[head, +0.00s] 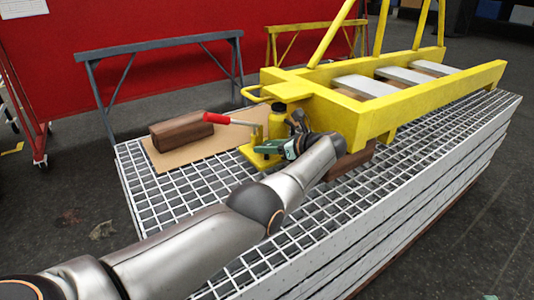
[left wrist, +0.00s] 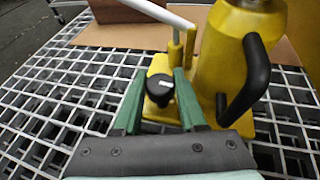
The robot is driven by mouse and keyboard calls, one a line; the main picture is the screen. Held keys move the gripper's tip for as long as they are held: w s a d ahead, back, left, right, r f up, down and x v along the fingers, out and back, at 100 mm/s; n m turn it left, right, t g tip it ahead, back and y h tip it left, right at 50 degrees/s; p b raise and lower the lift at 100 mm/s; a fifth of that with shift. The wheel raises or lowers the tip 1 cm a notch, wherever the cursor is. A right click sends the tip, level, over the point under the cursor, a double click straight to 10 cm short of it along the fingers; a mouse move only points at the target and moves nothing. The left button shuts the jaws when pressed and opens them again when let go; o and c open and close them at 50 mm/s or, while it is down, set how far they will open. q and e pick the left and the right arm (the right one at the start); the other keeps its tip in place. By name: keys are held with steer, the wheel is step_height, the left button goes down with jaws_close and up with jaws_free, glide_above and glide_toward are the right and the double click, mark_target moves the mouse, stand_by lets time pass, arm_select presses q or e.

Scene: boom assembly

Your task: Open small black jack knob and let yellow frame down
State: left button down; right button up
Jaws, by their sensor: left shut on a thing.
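The small black jack knob (left wrist: 160,88) sits low on the yellow jack (left wrist: 232,58), between the green fingers of my left gripper (left wrist: 158,85) in the left wrist view. The fingers are shut on the knob. In the head view the jack (head: 277,122) stands under the end of the yellow frame (head: 335,115), and my left gripper (head: 272,150) reaches its base. There the knob is hidden by the gripper. The jack's handle (head: 232,120), with a red grip, points left. My right gripper is not in view.
The jack stands by a brown board (head: 165,158) on a white grating platform (head: 195,190). A wooden block (head: 180,131) lies to the left. Another block (head: 350,160) is under the frame. A grey trestle (head: 165,45) stands behind.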

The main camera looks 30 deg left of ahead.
arm_select(q)
steer(key=shift+a+r, duration=0.1)
steer(key=shift+r, duration=0.05)
stand_by(0.4)
steer(key=c, duration=0.8)
jaws_free()
steer(key=o, duration=0.3)
